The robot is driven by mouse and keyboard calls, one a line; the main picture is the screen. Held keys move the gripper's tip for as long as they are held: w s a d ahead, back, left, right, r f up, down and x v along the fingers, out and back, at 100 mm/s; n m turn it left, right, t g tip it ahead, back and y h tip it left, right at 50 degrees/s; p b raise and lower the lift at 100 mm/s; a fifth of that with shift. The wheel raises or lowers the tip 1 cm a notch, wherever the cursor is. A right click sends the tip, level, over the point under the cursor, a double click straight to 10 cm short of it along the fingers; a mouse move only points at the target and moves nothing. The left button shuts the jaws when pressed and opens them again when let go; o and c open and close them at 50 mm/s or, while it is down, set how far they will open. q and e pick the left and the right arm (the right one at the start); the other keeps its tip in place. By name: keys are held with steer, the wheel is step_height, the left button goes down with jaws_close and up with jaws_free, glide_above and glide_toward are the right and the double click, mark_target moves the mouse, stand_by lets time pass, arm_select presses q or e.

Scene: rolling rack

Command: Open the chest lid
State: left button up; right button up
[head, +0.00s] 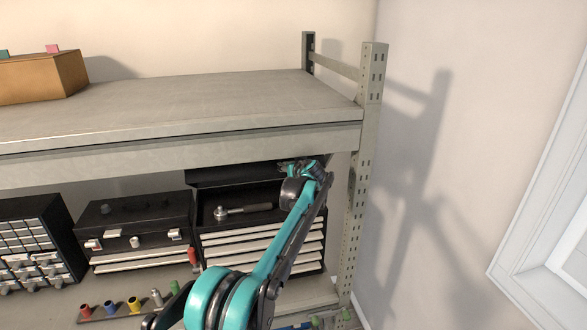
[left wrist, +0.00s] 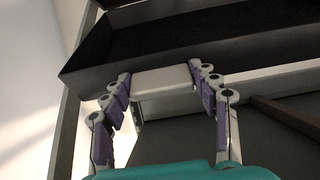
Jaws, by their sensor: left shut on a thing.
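The black chest (head: 207,226) stands on the lower shelf at the right, with pale drawer fronts. Its top is open, and a ratchet (head: 240,210) lies inside. The dark lid (head: 222,176) is raised at the back, under the upper shelf. My left gripper (head: 300,168) is at the lid's right part, and its fingers are small and partly hidden there. In the left wrist view, the fingers are shut on a pale lid handle (left wrist: 163,81) at the edge of the dark, hollow lid (left wrist: 190,48). My right gripper is not in view.
The upper shelf (head: 200,103) is close above the lid, and a perforated rack post (head: 353,220) stands just right of the chest. A second black toolbox (head: 140,222) and a drawer cabinet (head: 35,232) stand left. Several coloured sockets (head: 110,307) are in front.

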arm_select(q)
steer(key=o, duration=1.6)
steer(key=shift+o, duration=0.5)
steer(key=shift+w+a+f, duration=0.1)
steer(key=shift+w+f, duration=0.05)
steer(key=shift+w, duration=0.1)
steer(key=shift+s, duration=0.2)
steer(key=v, duration=1.2)
steer(key=shift+w, duration=0.1)
